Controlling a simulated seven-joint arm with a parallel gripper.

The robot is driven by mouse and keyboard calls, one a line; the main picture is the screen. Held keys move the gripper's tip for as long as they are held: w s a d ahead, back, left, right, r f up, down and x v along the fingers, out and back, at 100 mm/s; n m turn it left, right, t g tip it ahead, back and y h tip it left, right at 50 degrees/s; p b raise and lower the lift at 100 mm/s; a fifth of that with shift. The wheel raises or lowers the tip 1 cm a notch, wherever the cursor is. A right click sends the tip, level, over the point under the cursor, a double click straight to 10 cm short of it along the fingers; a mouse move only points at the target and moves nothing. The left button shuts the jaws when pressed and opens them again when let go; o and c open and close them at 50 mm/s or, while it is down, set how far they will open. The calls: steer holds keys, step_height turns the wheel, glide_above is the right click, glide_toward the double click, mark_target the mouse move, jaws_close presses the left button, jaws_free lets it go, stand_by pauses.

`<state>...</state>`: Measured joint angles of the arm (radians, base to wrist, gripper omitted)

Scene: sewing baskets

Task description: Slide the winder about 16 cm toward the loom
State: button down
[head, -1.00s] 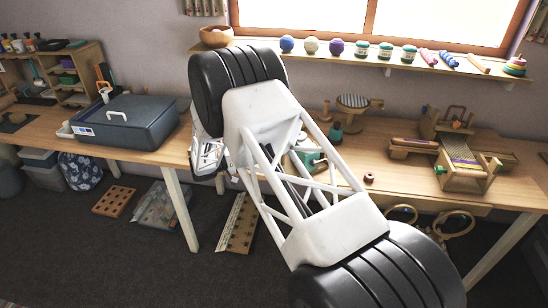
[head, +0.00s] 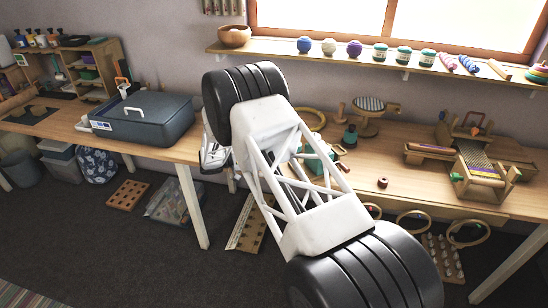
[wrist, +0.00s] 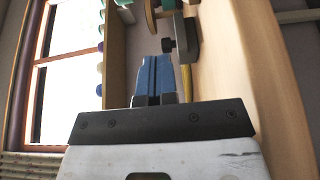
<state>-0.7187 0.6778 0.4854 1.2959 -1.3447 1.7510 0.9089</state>
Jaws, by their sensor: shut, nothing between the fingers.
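The winder appears to be the wooden stand with a striped round top and a side crank (head: 368,104), upright on the bench toward the back. The wooden loom (head: 478,165) stands farther right on the same bench, with a gap between them. In the wrist view my gripper (wrist: 154,98) shows blue fingers together and empty, pointing along the bench. A dark block with a knob (wrist: 186,45) and part of a wooden disc stand just past the fingertips; I cannot tell whether they touch. In the head view my arm hides the fingers.
A small dark green object (head: 350,136) stands in front of the winder. A teal item (head: 320,166) is partly behind my arm. A blue-grey case (head: 145,118) sits at left. A shelf (head: 390,66) runs above.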

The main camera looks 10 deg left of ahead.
steer(key=x, duration=0.9)
steer(key=shift+d+f, duration=0.1)
steer(key=d, duration=0.3)
steer(key=shift+s, duration=0.3)
steer(key=shift+s+d, duration=0.25)
steer(key=shift+d, duration=0.4)
steer(key=shift+s+d, duration=0.25)
steer(key=shift+d, duration=0.45)
steer(key=shift+s+d, duration=0.3)
steer(key=shift+d, duration=0.4)
steer(key=shift+s+d, duration=0.25)
steer(key=shift+d, duration=0.4)
